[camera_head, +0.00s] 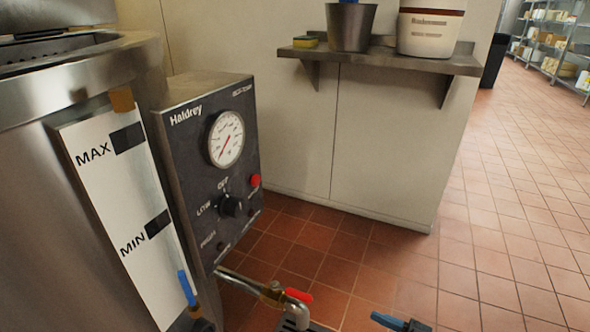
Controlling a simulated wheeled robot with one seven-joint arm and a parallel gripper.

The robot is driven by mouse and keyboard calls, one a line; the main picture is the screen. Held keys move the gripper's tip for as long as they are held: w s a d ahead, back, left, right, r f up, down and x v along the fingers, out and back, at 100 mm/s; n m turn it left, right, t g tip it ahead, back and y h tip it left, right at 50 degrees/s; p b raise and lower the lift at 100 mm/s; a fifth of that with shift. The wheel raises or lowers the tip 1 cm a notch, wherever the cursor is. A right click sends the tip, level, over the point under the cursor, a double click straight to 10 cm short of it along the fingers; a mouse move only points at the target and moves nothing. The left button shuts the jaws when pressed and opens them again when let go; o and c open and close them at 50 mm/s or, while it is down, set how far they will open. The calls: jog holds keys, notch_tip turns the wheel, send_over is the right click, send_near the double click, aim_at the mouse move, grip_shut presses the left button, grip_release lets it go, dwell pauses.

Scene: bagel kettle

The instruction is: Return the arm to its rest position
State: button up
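My arm and gripper do not show in the head view. The steel kettle (40,215) fills the left side, with a white level strip (110,235) marked MAX and MIN. Its dark control box (180,165), labelled Haldrey, carries a round dial gauge (226,139), a black knob (231,204) and a red button (255,180).
A valve with a red lever (298,295) stands low beside the kettle. A blue-handled part (390,321) is cut off by the bottom edge. A wall shelf (380,60) holds a metal bucket (351,27) and white tub (430,30). Tiled floor (510,200) is clear at right.

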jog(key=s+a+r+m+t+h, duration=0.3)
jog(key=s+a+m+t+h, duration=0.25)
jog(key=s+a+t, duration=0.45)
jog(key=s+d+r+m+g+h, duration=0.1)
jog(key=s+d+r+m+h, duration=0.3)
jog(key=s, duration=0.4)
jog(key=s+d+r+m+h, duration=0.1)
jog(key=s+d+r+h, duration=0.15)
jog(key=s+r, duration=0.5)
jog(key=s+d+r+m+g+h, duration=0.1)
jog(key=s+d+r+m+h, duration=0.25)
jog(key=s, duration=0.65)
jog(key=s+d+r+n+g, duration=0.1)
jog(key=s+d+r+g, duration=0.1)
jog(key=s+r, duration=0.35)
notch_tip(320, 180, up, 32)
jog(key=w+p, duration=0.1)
jog(key=p, duration=2.9)
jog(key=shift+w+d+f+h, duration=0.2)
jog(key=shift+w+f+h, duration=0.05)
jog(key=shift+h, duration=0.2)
